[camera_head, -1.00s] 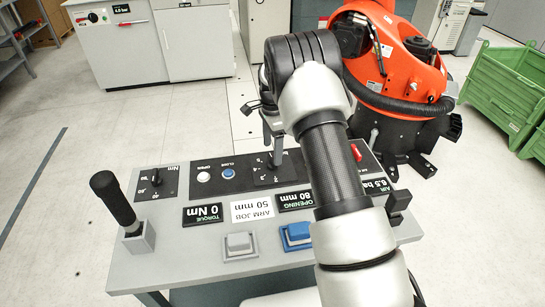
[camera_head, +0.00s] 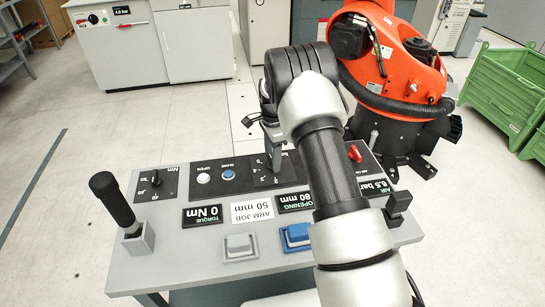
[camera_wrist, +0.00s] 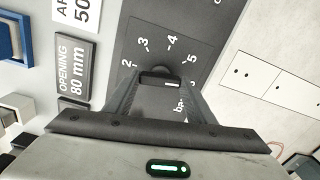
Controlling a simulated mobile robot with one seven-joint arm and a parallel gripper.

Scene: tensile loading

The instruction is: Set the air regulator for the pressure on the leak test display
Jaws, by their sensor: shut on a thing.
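The air regulator's dial plate (camera_head: 265,178) is on the console; its figures 2 to 5 and part of "bar" show in the wrist view (camera_wrist: 150,30). Its dark knob (camera_wrist: 160,76) stands between my fingertips in the wrist view. My gripper (camera_head: 273,160) points down over the dial and is shut on the knob. The fingers hide the knob's sides and the lower part of the scale. A white mark shows near the knob, but its exact setting is unclear. The leak test display (camera_head: 122,10), on the white cabinet at the back left, appears to read 4.0 bar.
The console (camera_head: 160,260) carries a black lever (camera_head: 113,200), a torque dial (camera_head: 155,182), OPEN and CLOSE buttons, a red air handle (camera_head: 354,153) and several readouts. The air readout (camera_head: 375,187) shows 6.5 bar. An orange robot (camera_head: 400,60) stands behind; green crates (camera_head: 500,100) are right.

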